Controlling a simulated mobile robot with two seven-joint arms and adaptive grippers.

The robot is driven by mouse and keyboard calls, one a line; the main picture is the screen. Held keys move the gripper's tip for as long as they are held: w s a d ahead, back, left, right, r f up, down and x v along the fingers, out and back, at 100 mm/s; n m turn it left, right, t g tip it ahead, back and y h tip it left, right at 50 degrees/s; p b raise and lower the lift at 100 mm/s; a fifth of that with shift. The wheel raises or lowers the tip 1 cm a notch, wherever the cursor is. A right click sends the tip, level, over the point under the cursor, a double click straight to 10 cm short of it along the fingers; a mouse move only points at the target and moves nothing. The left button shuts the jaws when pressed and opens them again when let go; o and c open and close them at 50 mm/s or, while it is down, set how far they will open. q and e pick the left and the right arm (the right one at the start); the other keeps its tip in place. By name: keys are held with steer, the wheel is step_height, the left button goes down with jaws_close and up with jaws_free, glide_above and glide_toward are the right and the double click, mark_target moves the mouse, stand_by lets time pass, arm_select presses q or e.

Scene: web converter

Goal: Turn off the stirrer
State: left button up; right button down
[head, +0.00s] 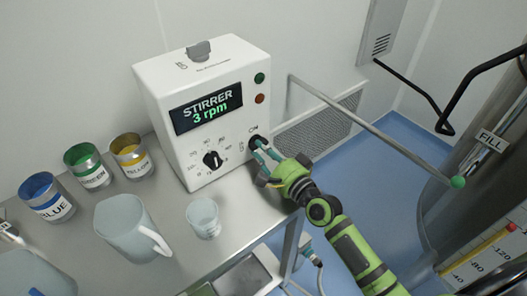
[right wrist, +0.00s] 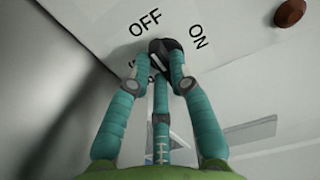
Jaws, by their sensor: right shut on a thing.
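The stirrer control box (head: 196,150) is white and stands on the steel table. Its display (head: 207,107) reads "STIRRER 3 rpm" in lit green. The black ON/OFF knob (head: 257,142) is at the lower right of its front, mostly hidden by my right gripper (head: 261,150). In the right wrist view the fingers (right wrist: 163,77) are shut around the black knob (right wrist: 160,47), below the OFF and ON labels. A black speed dial (head: 212,159) with a number scale sits left of that knob. My left gripper is not in view.
Blue (head: 47,197), green (head: 86,165) and yellow (head: 130,156) cans stand left of the box. A white jug (head: 130,229) and a clear cup (head: 203,217) stand in front.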

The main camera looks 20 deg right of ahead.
steer(key=shift+r, duration=0.1)
steer(key=c, duration=1.1)
jaws_free()
steer(key=v, duration=1.2)
